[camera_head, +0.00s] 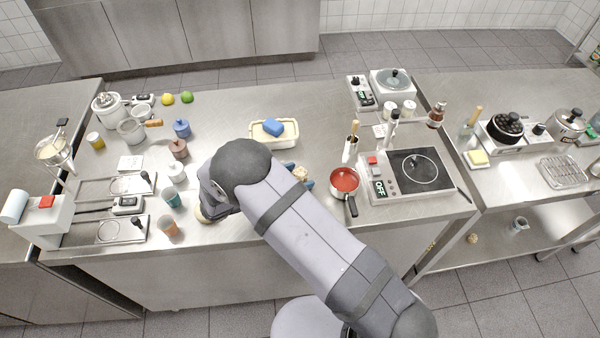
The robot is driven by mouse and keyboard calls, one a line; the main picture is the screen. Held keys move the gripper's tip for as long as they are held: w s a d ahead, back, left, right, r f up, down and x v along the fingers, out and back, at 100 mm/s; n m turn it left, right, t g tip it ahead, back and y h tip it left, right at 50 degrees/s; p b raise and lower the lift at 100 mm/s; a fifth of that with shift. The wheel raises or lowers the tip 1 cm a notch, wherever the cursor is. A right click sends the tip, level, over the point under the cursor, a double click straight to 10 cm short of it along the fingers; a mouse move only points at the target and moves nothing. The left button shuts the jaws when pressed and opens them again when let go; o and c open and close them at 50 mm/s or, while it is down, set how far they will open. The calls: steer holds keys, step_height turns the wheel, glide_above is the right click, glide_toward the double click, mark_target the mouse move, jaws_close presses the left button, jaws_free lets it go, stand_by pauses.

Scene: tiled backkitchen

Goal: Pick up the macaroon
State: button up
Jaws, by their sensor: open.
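My own arm (300,225) reaches from the lower right over the middle of the counter and hides a patch of it. I cannot make out the fingers of my gripper; they are hidden behind the arm. I cannot surely identify the macaroon. A small tan item (300,172) shows just beyond the arm's right edge, beside a blue thing that is partly covered. A small yellowish thing (203,217) shows at the arm's left side, mostly hidden. Another small tan item (472,238) lies on the lower shelf at the right.
A red-filled saucepan (345,180) and a hotplate (420,168) stand right of the arm. A tub with a blue item (289,139) is behind it. Cups (172,198), jars and scales crowd the left. Bare counter (225,115) shows at the back middle.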

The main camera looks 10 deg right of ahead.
mark_target(295, 176)
steer(key=shift+c, duration=0.5)
steer(key=c, duration=1)
steer(key=shift+c, duration=0.2)
steer(key=shift+r, duration=0.1)
steer(key=shift+r+b, duration=1.45)
steer(key=shift+r, duration=3.45)
